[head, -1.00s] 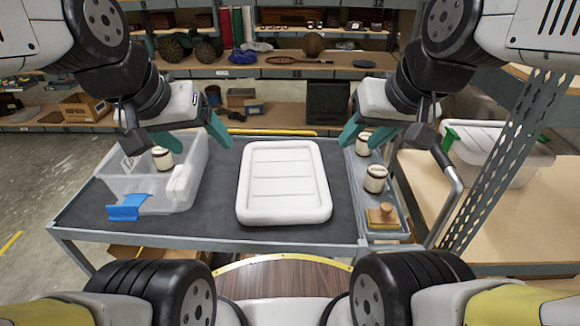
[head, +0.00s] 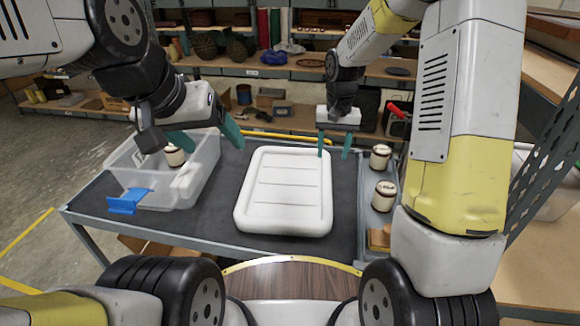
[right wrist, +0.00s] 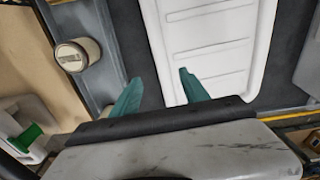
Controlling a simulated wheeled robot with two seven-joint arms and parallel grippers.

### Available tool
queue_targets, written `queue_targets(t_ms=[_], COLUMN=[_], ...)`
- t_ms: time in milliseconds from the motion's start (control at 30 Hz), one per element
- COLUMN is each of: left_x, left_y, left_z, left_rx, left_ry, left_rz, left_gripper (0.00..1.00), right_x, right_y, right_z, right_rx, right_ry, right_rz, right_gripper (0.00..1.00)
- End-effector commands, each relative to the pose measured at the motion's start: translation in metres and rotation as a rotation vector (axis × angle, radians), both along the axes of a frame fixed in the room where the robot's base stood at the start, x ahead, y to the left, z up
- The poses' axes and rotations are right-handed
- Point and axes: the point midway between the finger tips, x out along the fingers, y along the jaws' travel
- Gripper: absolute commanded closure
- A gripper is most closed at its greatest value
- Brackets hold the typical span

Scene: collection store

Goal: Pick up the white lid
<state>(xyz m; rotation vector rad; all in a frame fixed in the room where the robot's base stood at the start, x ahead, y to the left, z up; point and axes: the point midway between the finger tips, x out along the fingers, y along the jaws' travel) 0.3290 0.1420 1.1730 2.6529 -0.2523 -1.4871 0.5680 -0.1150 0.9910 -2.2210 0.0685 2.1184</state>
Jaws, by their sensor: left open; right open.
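The white lid (head: 285,192) lies flat on the dark top of the cart, with shallow grooves across it. In the right wrist view the lid (right wrist: 212,40) fills the upper middle. My right gripper (head: 333,147) is open and empty at the lid's far right corner; in the right wrist view its teal fingers (right wrist: 160,88) are spread, one over the lid and one off its edge. I cannot tell its height above the lid. My left gripper (head: 208,135) is open and empty above the clear bin, left of the lid.
The clear bin (head: 205,160) on the cart's left holds a jar (head: 174,156) and has a blue clip (head: 125,203). Shelves stand behind; a perforated upright (head: 552,140) is at right.

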Motion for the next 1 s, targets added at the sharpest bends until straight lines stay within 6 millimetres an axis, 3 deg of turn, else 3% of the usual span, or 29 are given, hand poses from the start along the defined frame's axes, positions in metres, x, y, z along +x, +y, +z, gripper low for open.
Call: queue_targets(t_ms=[100,567,733,1000], left_x=[0.0,0.0,0.0,0.0], left_y=[0.0,0.0,0.0,0.0], left_z=[0.0,0.0,0.0,0.0], left_rx=[0.0,0.0,0.0,0.0], left_ry=[0.0,0.0,0.0,0.0], left_rz=[0.0,0.0,0.0,0.0], left_gripper=[0.23,0.23,0.23,0.23], right_x=[0.01,0.011,0.006,0.007], right_y=[0.004,0.006,0.006,0.005], right_z=[-0.028,-0.078,-0.104,-0.117], right_rx=[-0.011,-0.017,-0.016,-0.017], right_ry=[0.035,0.052,0.052,0.048], right_rz=[-0.007,-0.011,-0.011,-0.01], right_gripper=[0.47,0.47,0.47,0.47])
